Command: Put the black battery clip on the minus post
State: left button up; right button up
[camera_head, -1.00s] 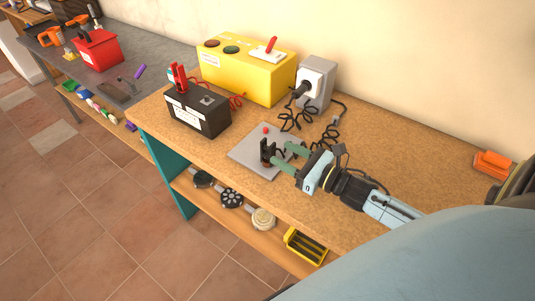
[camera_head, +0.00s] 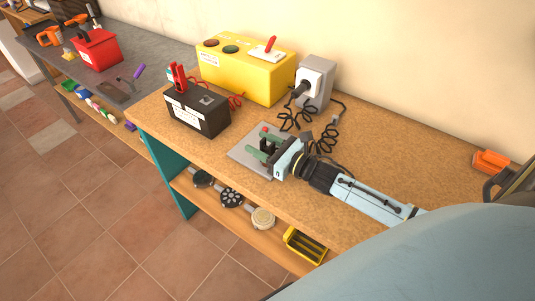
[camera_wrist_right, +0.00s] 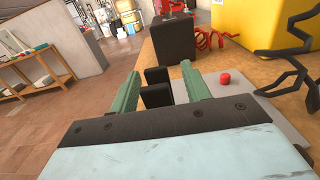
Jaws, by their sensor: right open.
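The black battery clip (camera_head: 268,143) stands on the grey plate (camera_head: 243,157) on the wooden bench. My right gripper (camera_head: 260,149) is open, with its green fingers on either side of the clip. In the right wrist view the clip (camera_wrist_right: 157,86) shows as two black jaws between the fingers, and I cannot tell whether they touch it. The black battery (camera_head: 198,110) stands to the left on the bench, with a red clip (camera_head: 178,77) on one post. The minus post is too small to make out clearly. My left gripper is not in view.
A yellow box with a red lever (camera_head: 247,68) stands behind the battery. A grey socket box (camera_head: 316,83) with a plug and coiled black cable (camera_head: 296,119) is near the wall. A red knob (camera_wrist_right: 225,78) is on the plate.

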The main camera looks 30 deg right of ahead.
grip_shut()
jog(key=shift+r, duration=0.15)
notch_tip(320, 180, up, 10)
jog(key=p, duration=0.1)
jog(key=shift+p, duration=0.3)
jog(key=shift+w, duration=0.1)
jog(key=w+a+r, duration=0.2)
jog(key=w, duration=0.6)
jog(key=w+a+r, duration=0.2)
jog(key=w, duration=0.5)
jog(key=w+a+r+b, duration=0.1)
jog(key=w+a+r, duration=0.1)
jog(key=w, duration=0.6)
jog(key=shift+w+a+r, duration=0.3)
jog(key=shift+r, duration=0.1)
